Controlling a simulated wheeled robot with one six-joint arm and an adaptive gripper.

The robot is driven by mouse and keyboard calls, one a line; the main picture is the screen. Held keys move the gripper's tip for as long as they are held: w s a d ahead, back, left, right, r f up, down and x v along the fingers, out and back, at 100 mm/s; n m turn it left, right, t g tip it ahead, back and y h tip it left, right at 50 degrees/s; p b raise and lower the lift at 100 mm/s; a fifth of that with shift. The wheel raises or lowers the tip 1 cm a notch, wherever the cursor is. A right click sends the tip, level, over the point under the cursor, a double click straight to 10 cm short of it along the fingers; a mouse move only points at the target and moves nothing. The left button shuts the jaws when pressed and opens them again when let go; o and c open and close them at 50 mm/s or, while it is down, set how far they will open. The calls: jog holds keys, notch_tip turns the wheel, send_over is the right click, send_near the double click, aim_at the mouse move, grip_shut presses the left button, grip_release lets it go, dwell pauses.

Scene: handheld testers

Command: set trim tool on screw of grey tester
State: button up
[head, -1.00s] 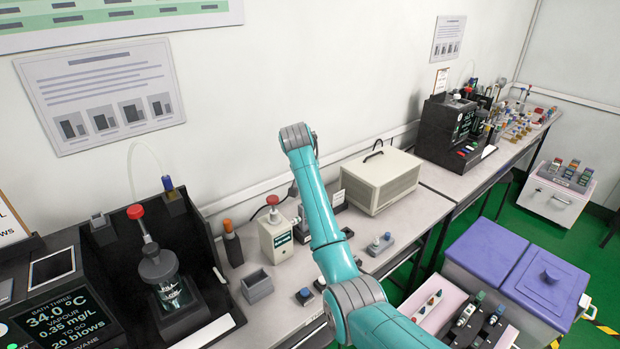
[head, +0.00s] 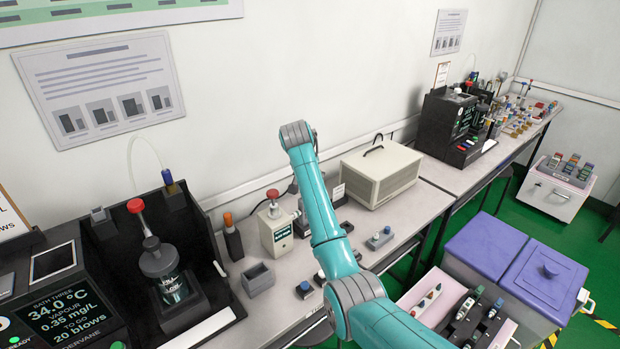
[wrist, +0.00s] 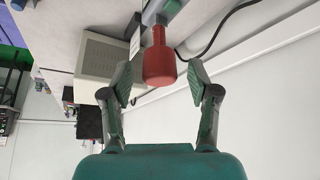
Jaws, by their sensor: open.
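In the wrist view a red handle (wrist: 158,58) on a grey-blue shaft or stand stands between the spread fingers of my gripper (wrist: 160,82). It may be the trim tool's handle. Clear gaps show on both sides, so the fingers look apart from it. In the head view my arm hides the gripper and this handle. Several handheld testers lie at the lower right in the head view.
A cream case (head: 380,177) stands on the bench behind my arm. A cream box with a red knob (head: 272,194) and a grey open bin (head: 258,280) stand left of the arm. A dark bath unit (head: 172,270) is farther left. Purple-lidded bins (head: 545,285) stand at the right.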

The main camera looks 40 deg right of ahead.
jog(key=shift+r, duration=3.5)
